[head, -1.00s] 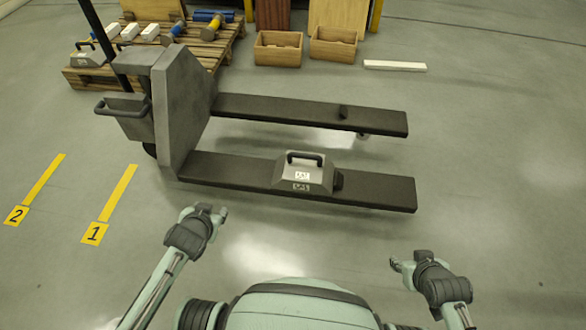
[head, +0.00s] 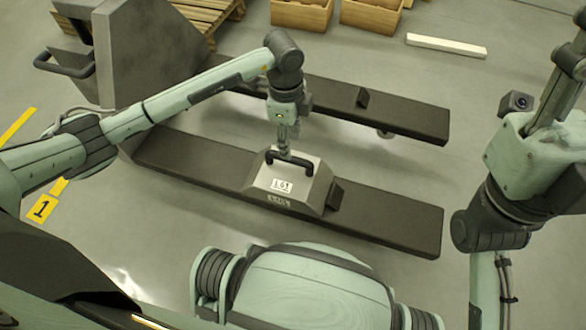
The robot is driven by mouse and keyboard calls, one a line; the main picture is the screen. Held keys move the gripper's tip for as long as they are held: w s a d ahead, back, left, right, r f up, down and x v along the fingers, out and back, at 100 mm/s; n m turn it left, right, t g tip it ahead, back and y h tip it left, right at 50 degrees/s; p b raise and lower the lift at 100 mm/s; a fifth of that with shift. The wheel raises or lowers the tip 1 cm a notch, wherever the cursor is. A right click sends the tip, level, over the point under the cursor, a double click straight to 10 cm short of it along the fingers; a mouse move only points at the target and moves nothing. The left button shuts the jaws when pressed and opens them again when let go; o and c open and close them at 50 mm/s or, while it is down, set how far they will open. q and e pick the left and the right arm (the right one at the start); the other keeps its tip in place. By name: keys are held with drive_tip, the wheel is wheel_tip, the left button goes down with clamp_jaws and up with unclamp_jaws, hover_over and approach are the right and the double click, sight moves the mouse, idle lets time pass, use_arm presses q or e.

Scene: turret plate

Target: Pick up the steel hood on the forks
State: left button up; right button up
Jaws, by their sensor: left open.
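The steel hood (head: 290,184) is a grey box with sloping sides, a white label and a dark handle (head: 292,158) on top. It sits on the near fork (head: 392,217) of the pallet truck. My left gripper (head: 285,152) is directly above the hood, pointing down at the handle. It is open, with its fingertips at the handle; whether they touch it I cannot tell. My right arm is raised at the right side, and its gripper does not show clearly.
The far fork (head: 415,118) carries a small dark stop block (head: 363,97). A similar block (head: 336,194) stands right beside the hood. The truck's grey body (head: 150,45) is at the upper left. Wooden boxes (head: 370,16) and a white bar (head: 446,46) lie behind.

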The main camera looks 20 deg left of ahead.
sight(288, 173)
use_arm(q)
drive_tip(key=f, duration=0.1)
drive_tip(key=a+f, duration=0.1)
drive_tip(key=shift+f+b, duration=0.3)
drive_tip(key=shift+b, duration=0.1)
drive_tip(key=f, duration=0.1)
drive_tip(key=f+b, duration=0.1)
drive_tip(key=f, duration=0.1)
drive_tip(key=f+b, duration=0.1)
drive_tip(key=f, duration=0.1)
drive_tip(key=shift+d, duration=0.3)
drive_tip(key=shift+c, duration=0.3)
clamp_jaws()
drive_tip(key=shift+r, duration=0.1)
